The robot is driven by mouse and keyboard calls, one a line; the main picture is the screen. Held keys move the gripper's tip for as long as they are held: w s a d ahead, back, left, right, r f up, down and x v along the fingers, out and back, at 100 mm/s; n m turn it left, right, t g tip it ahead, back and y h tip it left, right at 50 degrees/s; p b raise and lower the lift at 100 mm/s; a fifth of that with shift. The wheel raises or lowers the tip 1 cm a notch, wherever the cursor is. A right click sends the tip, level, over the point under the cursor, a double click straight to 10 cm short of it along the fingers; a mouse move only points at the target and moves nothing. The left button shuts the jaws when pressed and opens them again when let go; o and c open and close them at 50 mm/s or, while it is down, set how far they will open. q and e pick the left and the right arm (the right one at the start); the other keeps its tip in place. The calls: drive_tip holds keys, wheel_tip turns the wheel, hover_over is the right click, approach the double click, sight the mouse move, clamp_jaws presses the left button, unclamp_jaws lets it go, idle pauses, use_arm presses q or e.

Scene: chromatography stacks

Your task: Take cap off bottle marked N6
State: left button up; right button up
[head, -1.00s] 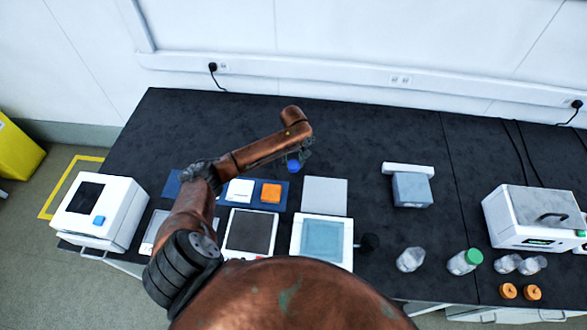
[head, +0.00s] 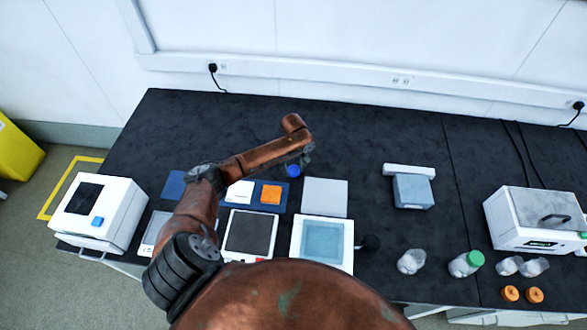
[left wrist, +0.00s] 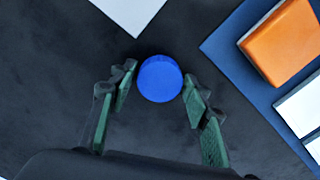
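A round blue cap (head: 293,171) shows among the left fingers in the head view, over the dark bench behind the blue mat. The left wrist view shows the cap (left wrist: 160,78) from above, between the two fingertips. My left gripper (left wrist: 158,84) has its green-padded fingers spread to either side, with a narrow gap on the left and almost none on the right. In the head view, my left gripper (head: 303,158) is small and partly behind its own arm. Any bottle under the cap is hidden, and no N6 marking is readable. My right gripper is not in view.
A blue mat (head: 174,187) with an orange block (head: 271,195) and a grey-white plate (head: 325,197) lie near the gripper. A green-capped bottle (head: 464,265), clear bottles (head: 411,262) and orange caps (head: 511,294) stand right. The back of the bench is clear.

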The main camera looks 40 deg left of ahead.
sight(294, 170)
use_arm(q)
drive_tip(key=shift+o, duration=0.8)
drive_tip(key=shift+r, duration=0.1)
wheel_tip(294, 170, up, 12)
drive_tip(key=p, duration=0.1)
drive_tip(key=shift+p, duration=0.3)
